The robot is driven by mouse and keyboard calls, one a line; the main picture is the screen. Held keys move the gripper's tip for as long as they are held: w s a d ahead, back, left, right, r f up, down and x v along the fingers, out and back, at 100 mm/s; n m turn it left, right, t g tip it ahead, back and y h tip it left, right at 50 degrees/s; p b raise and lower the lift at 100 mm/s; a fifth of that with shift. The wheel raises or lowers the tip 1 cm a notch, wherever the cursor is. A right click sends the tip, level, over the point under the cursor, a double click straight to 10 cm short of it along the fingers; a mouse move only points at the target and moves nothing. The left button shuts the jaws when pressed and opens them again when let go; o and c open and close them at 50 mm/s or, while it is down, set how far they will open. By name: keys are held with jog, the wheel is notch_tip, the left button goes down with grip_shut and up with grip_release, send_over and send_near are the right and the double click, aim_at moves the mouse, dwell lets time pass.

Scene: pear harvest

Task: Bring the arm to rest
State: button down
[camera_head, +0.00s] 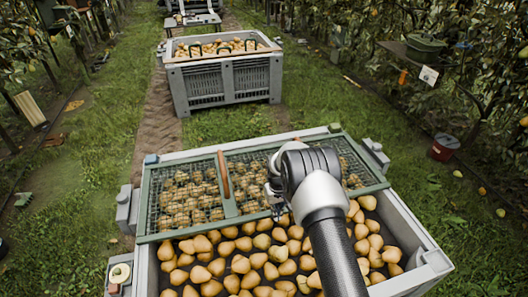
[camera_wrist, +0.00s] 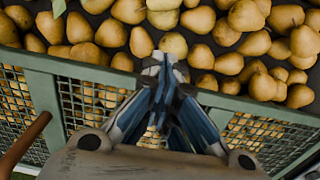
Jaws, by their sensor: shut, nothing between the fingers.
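My arm reaches up from the bottom of the head view over a grey bin (camera_head: 412,218) full of pears (camera_head: 262,262). My gripper (camera_head: 272,198) is partly hidden behind the wrist in that view. In the wrist view my gripper (camera_wrist: 162,62) is shut and empty, its fingertips together. It shows in front of the green lid frame (camera_wrist: 215,98) and the pears (camera_wrist: 110,34). I cannot tell how high it is above them.
A green mesh lid (camera_head: 180,192) with a brown handle (camera_head: 224,176) covers the bin's far part. A second grey bin (camera_head: 225,80) of pears stands behind on the grass. A red bucket (camera_head: 444,147) is at right. Trees line both sides.

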notch_tip(320, 180, up, 18)
jog(key=s+d+t, duration=0.1)
jog(key=s+d+r+m+t, duration=0.1)
jog(key=s+r, duration=0.4)
jog(key=r, duration=0.3)
jog(key=s+r, duration=0.4)
jog(key=r, duration=0.4)
jog(key=s+d+r+t, duration=0.1)
jog(key=s+r, duration=0.3)
jog(key=s, duration=0.3)
jog(key=s+d+r, duration=0.1)
jog(key=s+r, duration=0.3)
jog(key=s, duration=0.3)
jog(key=s+m+t, duration=0.1)
jog(key=s, duration=1.3)
jog(key=shift+s+f+t, duration=0.2)
jog(key=shift+f+t, duration=0.1)
jog(key=shift+f, duration=0.15)
jog(key=c, duration=2.3)
grip_release()
jog(key=shift+d, duration=0.1)
